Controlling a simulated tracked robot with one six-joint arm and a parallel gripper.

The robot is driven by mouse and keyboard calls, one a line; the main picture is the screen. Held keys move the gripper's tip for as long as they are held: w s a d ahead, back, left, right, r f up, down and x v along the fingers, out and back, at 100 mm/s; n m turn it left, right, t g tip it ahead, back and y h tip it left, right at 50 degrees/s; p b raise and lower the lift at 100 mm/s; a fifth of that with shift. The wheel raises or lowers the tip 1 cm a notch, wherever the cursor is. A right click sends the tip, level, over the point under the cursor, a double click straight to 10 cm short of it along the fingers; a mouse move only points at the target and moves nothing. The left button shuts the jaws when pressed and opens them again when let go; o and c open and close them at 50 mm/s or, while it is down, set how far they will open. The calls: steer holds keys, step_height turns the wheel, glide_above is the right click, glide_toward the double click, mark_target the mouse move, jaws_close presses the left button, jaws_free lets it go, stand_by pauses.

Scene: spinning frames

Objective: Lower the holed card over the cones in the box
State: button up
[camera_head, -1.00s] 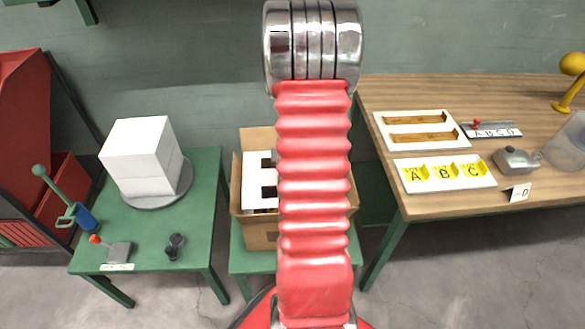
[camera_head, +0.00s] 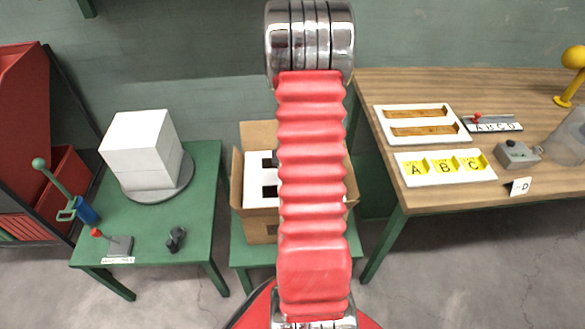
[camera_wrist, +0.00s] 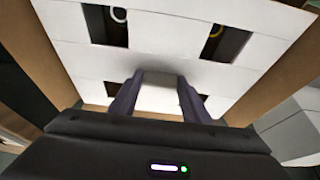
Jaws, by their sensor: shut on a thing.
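The white holed card (camera_head: 259,188) shows at the cardboard box (camera_head: 262,229) in the head view, left of my red arm, which hides its right part. In the wrist view the card (camera_wrist: 100,62) fills most of the picture, with several dark square holes. My gripper (camera_wrist: 160,90) is shut on a light grip piece at the middle of the card. Through two far holes I see a pale ring (camera_wrist: 118,15) and a yellow ring (camera_wrist: 216,31), perhaps parts of the cones. The cones are otherwise hidden. I cannot tell how high the card is above them.
The box stands on a green stand between a green table (camera_head: 205,222) with a white block (camera_head: 142,150) and a wooden table (camera_head: 420,193) with lettered trays. In the wrist view, brown box walls (camera_wrist: 276,72) lie close beside the card's edges.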

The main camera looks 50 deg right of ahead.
steer(key=shift+f, duration=0.1)
steer(key=o, duration=1.1)
steer(key=shift+o, duration=0.6)
steer(key=o, duration=0.5)
step_height(320, 180, up, 8)
steer(key=shift+r, duration=0.1)
stand_by(0.7)
